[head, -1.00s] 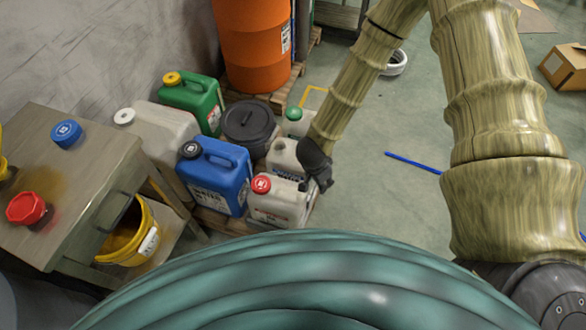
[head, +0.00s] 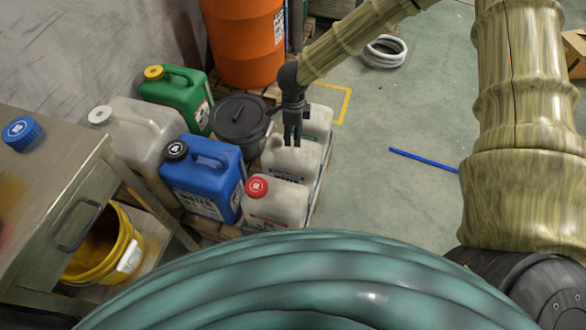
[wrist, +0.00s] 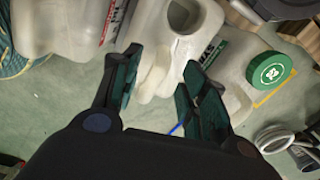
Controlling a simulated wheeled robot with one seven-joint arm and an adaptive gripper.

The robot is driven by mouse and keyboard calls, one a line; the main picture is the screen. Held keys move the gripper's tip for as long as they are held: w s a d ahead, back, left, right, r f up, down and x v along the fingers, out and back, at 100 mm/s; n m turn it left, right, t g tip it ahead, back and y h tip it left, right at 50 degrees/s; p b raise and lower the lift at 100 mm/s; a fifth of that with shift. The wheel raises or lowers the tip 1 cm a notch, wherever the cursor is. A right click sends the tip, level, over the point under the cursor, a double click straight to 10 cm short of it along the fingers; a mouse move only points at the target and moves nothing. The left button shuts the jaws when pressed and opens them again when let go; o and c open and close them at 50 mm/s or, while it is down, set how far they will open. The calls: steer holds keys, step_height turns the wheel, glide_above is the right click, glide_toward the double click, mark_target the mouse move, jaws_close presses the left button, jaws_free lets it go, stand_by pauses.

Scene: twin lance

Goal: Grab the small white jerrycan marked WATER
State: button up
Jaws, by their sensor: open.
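Three small white jerrycans stand in a row: a red-capped one (head: 275,204) in front, a middle one (head: 292,160), and one behind (head: 318,120), which shows a green cap in the wrist view (wrist: 270,70). The middle can bears a dark-lettered label on its front; I cannot read the word for sure. My gripper (head: 292,142) points down over the middle can, open. In the wrist view my gripper (wrist: 160,72) has its two fingers on either side of the middle can's pale handle (wrist: 153,75). I cannot tell whether they touch it.
A blue jerrycan (head: 203,178), a larger white one (head: 140,135), a green one (head: 178,98) and a dark lidded tub (head: 240,122) crowd the left. An orange drum (head: 240,40) stands behind.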

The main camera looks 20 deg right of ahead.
mark_target(292, 163)
steer(key=f, duration=0.2)
steer(key=f+b, duration=0.1)
steer(key=f, duration=0.2)
steer(key=f+b, duration=0.1)
steer(key=f, duration=0.1)
steer(key=shift+w+f, duration=0.25)
jaws_close()
